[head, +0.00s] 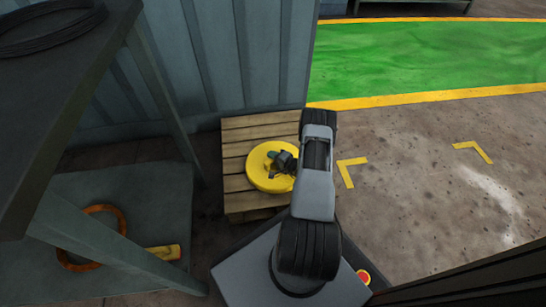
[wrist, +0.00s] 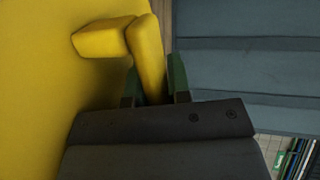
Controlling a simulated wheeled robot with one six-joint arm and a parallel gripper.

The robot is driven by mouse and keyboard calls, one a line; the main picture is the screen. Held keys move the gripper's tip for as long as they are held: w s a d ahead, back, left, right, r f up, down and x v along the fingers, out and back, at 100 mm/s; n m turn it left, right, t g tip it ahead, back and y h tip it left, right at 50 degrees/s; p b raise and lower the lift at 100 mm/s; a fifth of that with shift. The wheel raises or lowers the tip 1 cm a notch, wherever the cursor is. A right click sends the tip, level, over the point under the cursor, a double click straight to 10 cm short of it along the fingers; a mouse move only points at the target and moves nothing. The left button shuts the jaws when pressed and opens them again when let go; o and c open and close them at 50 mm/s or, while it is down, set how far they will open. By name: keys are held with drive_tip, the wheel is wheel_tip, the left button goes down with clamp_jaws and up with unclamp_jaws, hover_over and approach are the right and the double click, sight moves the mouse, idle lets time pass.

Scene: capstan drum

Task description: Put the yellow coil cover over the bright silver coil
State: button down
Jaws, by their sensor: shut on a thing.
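The yellow coil cover (head: 262,176) is a round yellow disc over the wooden pallet in the head view. In the wrist view the cover (wrist: 40,90) fills the left side, with its bent yellow handle (wrist: 148,50) standing up from it. My gripper (head: 284,160) is above the cover's top in the head view. In the wrist view my gripper (wrist: 154,76) has its green fingers on both sides of the handle, shut on it. No bright silver coil shows. I cannot tell whether the cover rests on something or hangs above the pallet.
The wooden pallet (head: 238,134) stands against the grey corrugated wall (head: 215,60). A dark table (head: 60,75) with a black wire coil (head: 45,27) is at left. An orange ring (head: 105,210) and a yellow piece (head: 163,252) lie below. Open floor (head: 420,200) is at right.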

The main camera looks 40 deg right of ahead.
drive_tip(key=shift+f, duration=0.25)
idle(0.3)
drive_tip(key=c, duration=1)
unclamp_jaws()
drive_tip(key=p+v, duration=0.5)
drive_tip(key=v, duration=0.8)
drive_tip(key=shift+s, duration=0.45)
